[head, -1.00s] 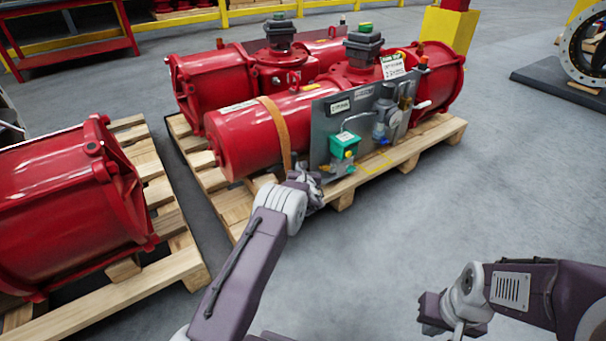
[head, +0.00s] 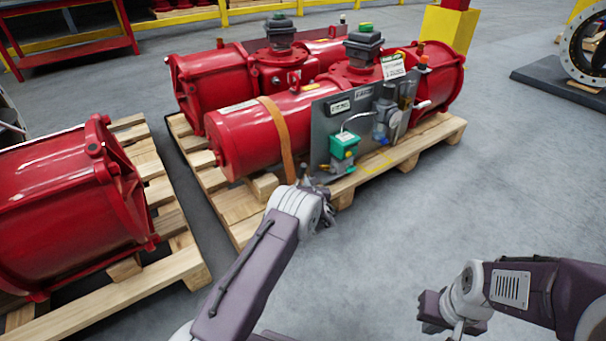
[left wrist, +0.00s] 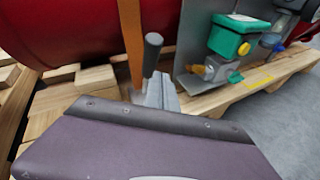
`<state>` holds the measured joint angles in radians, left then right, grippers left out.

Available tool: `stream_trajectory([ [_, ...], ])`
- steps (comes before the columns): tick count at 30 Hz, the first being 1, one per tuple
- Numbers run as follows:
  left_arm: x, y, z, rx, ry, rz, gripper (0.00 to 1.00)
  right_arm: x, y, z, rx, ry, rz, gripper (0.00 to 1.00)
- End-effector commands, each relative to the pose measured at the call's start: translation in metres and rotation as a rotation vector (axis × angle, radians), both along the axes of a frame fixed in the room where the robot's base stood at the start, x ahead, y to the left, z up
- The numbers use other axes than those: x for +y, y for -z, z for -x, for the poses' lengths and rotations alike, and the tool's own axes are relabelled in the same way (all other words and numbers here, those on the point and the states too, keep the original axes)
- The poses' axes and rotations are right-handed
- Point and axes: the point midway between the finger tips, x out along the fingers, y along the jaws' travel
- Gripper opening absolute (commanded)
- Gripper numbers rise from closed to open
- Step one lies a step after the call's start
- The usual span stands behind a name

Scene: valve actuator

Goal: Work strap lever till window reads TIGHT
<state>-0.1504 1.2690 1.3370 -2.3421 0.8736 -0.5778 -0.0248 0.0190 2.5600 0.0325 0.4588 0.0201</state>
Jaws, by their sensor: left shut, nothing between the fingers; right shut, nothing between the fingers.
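An orange strap (head: 281,135) runs down over the front red cylinder; it also shows in the left wrist view (left wrist: 132,40). Low beside the strap stands a lever with a dark grip (left wrist: 152,50) above grey metal parts; its tip shows small in the head view (head: 304,171). No reading window can be made out. My left gripper (head: 326,217) is shut and empty, just in front of the strap's lower end and apart from the lever; my own purple link hides its fingers in the left wrist view. My right gripper (head: 458,328) is low at the right, shut, its fingers barely visible.
A grey panel (head: 320,130) with a green-topped box (head: 343,147) and a blue-grey regulator (head: 386,120) stands right of the strap. A wooden pallet (head: 425,150) carries the cylinders. Another red cylinder (head: 60,205) is at the left.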

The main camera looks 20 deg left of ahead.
Motion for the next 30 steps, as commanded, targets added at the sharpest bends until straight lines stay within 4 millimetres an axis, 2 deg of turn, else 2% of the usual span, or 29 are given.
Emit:
stream_trajectory([
  [14, -0.006, 0.003, 0.004, 0.001, 0.002, 0.000, 0.00, 0.000, -0.001, 0.000, 0.000, 0.000, 0.000, 0.00],
  [30, -0.041, 0.020, 0.031, 0.000, 0.003, -0.001, 0.00, 0.000, -0.004, 0.000, 0.000, 0.000, 0.000, 0.00],
])
